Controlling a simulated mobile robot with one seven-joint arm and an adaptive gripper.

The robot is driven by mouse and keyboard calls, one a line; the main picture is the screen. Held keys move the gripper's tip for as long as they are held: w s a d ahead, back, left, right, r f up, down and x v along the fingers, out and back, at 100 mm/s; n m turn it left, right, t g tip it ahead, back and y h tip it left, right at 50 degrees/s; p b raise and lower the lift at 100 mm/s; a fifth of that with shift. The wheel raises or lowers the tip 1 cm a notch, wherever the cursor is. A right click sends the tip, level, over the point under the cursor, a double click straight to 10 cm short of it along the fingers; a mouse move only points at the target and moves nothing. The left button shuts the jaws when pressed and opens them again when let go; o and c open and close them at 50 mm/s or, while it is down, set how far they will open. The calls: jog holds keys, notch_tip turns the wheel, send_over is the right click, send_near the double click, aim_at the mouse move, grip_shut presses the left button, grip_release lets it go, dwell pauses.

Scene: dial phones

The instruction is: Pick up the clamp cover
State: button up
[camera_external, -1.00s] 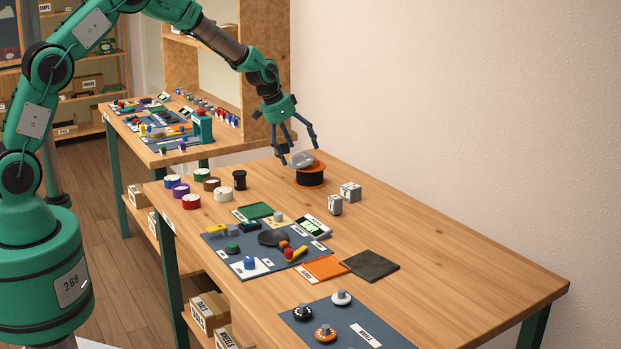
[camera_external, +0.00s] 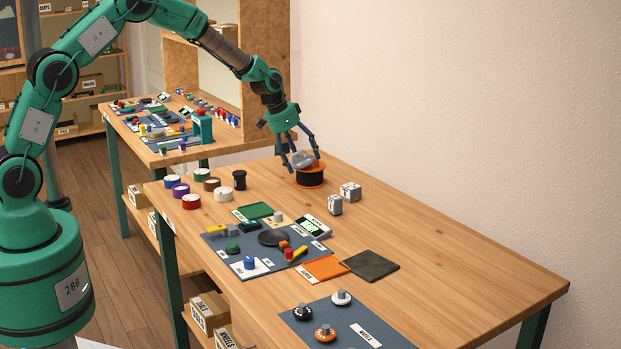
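A grey round cover (camera_external: 302,158), which looks like the clamp cover, is at the top of a black and orange round fixture (camera_external: 311,177) near the back edge of the table. My gripper (camera_external: 302,161) points down over it, with one finger at the cover's left side and the other at its right. The fingers are spread about as wide as the cover. I cannot tell whether they touch it, or whether the cover rests on the fixture or is slightly raised.
Two grey cubes (camera_external: 342,199) stand right of the fixture. A black cylinder (camera_external: 239,180) and several coloured round tins (camera_external: 190,201) stand to the left. A blue mat (camera_external: 222,240) with small parts lies in front. The table's right side is clear.

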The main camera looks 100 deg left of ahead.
aim_at(306, 159)
jog(key=c, duration=0.7)
jog(key=shift+r, duration=0.1)
jog(key=shift+c, duration=0.2)
jog(key=shift+r, duration=0.45)
notch_tip(306, 159, up, 3)
jog(key=shift+p, duration=0.9)
jog(key=s+d+p, duration=0.2)
jog(key=s+d, duration=0.8)
jog(key=d, duration=0.2)
jog(key=shift+s+r, duration=0.35)
jog(key=shift+r, duration=0.1)
